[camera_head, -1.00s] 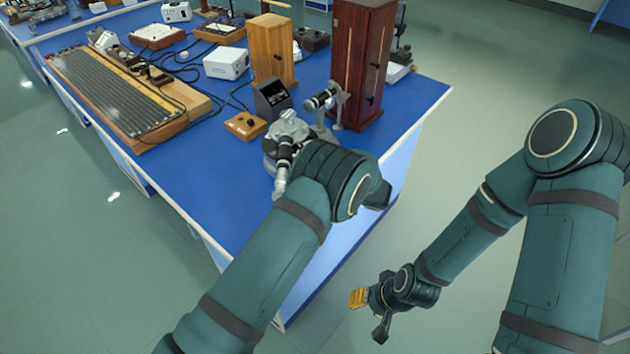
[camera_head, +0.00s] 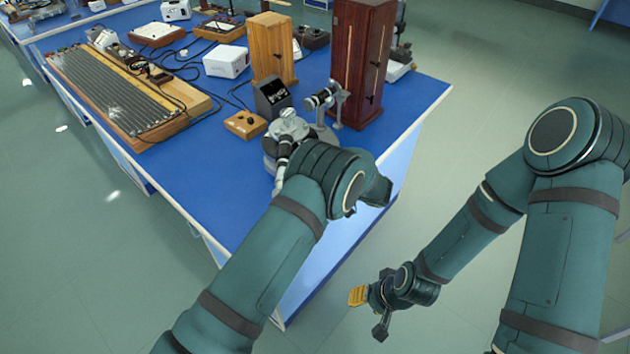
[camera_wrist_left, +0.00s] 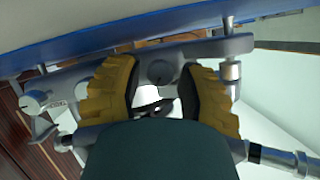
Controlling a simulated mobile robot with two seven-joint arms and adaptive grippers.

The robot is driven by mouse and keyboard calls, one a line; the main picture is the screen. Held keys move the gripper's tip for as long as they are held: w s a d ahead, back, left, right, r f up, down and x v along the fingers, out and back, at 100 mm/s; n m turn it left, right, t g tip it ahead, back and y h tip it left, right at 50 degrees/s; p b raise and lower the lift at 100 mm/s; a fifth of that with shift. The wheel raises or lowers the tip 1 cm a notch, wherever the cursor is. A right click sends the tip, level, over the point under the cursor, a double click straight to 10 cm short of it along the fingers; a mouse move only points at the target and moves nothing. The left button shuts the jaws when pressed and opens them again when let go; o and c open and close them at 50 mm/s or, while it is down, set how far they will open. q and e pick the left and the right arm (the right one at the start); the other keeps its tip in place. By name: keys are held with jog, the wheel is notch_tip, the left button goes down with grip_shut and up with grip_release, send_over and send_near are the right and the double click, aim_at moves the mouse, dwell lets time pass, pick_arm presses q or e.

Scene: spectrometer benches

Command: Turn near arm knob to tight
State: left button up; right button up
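The spectrometer (camera_head: 287,128), a grey instrument with a round table and dark tubes, stands near the blue bench's near corner. My left forearm covers part of it and hides my left gripper in the head view. In the left wrist view, the yellow ridged fingers of my left gripper (camera_wrist_left: 160,88) are apart, one on each side of a small round dark-grey knob (camera_wrist_left: 162,72) on a grey bar. A narrow gap seems to show beside the knob; contact is unclear. My right gripper (camera_head: 358,296) hangs away from the bench, low and right; its finger gap is not readable.
A dark wooden cabinet (camera_head: 361,60) and a lighter wooden box (camera_head: 271,45) stand behind the spectrometer. A small black meter (camera_head: 271,97) and a wooden block with a button (camera_head: 245,124) are close on its left. Open floor lies to the bench's right.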

pick_arm(q)
jog(key=v, duration=1.2)
pick_arm(e)
jog(key=shift+d, duration=0.1)
